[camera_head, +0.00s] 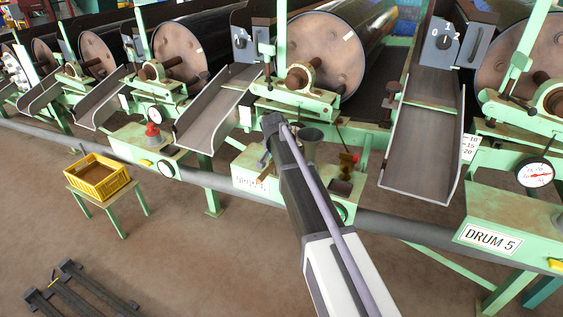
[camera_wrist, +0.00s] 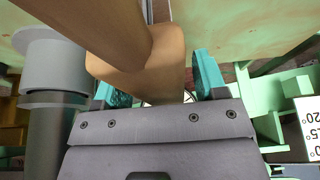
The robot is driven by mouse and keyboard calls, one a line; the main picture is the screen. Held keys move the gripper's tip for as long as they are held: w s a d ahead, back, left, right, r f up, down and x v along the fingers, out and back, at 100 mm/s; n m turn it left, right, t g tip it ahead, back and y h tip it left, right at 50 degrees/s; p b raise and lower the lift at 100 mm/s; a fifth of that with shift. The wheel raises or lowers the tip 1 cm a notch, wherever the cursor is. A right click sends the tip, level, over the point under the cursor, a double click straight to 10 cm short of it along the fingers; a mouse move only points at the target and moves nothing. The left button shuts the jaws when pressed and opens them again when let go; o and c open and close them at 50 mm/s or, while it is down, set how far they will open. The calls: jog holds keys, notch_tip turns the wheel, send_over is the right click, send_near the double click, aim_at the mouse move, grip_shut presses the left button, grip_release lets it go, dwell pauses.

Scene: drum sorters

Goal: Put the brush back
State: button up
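The brush shows in the wrist view as a tan wooden piece (camera_wrist: 135,45) with a rounded handle and a wider block; no bristles are visible. My gripper (camera_wrist: 162,85) has its teal fingers on either side of the block, seemingly pressed against it. A grey cylindrical cup (camera_wrist: 52,75) stands close to the left of the brush, apart from it as far as I can tell. In the head view a grey cup (camera_head: 311,136) stands on the drum 4 bench, right of my arm. My fingers are hidden there by my arm.
The green drum 4 bench (camera_head: 243,178) has an open recess and a small red-brown item (camera_head: 348,160) right of the cup. Sloping metal chutes (camera_head: 215,105) (camera_head: 424,140) flank it. A grey pipe (camera_head: 400,228) runs along the front. A yellow crate (camera_head: 97,176) stands on a stool at left.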

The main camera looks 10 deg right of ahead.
jog(key=c, duration=1)
notch_tip(320, 180, up, 18)
jog(key=p, duration=1.8)
jog(key=shift+r, duration=0.25)
